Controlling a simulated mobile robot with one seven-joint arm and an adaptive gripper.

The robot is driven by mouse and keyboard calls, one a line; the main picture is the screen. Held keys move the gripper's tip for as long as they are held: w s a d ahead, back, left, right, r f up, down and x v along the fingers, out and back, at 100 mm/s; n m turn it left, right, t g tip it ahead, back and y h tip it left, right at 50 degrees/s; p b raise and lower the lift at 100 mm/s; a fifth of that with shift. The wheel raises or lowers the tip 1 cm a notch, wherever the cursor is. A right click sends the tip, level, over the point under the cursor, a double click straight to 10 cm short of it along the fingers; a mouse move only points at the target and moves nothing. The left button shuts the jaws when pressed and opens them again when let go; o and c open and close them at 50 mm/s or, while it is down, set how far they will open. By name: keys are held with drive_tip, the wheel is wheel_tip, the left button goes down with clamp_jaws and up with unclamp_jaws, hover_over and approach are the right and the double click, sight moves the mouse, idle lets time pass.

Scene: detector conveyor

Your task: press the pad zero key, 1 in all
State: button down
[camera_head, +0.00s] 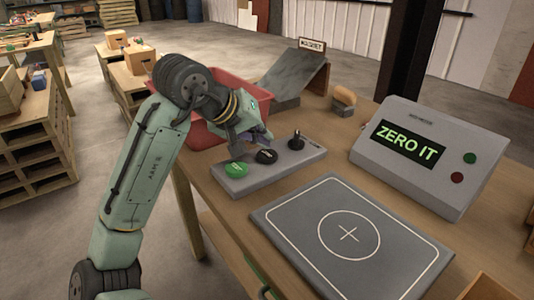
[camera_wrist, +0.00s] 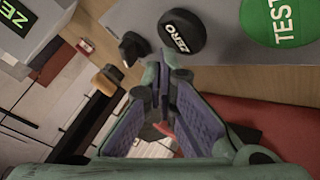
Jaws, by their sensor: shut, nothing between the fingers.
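The grey key box (camera_head: 240,185) lies on the table. It carries a green key (camera_head: 238,169), a black key (camera_head: 266,156) and a black knob or switch (camera_head: 296,141). In the wrist view the black round key reads ZERO (camera_wrist: 182,32), the green one reads TEST (camera_wrist: 280,22), and the black switch (camera_wrist: 133,47) is beside the ZERO key. My gripper (camera_head: 264,138) is shut and empty, with its tips just behind the ZERO key. In the wrist view the fingertips (camera_wrist: 172,66) show close beside that key. I cannot tell their exact height above it.
A grey console (camera_head: 430,165) shows ZERO IT, with a green and a red button. A dark plate with a circle and cross (camera_head: 345,255) lies in front. A red bin (camera_head: 205,130) is behind my gripper, a grey ramp (camera_head: 300,82) and a wooden-topped item (camera_head: 343,100) farther back.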

sight(263, 153)
drive_tip(key=shift+f, duration=0.15)
drive_tip(key=shift+f, duration=0.3)
drive_tip(key=shift+f, duration=0.4)
idle(1.0)
drive_tip(key=shift+r+p, duration=0.65)
drive_tip(key=shift+r, duration=0.2)
wheel_tip(263, 153, up, 5)
drive_tip(key=p, duration=0.4)
drive_tip(key=shift+p, duration=0.4)
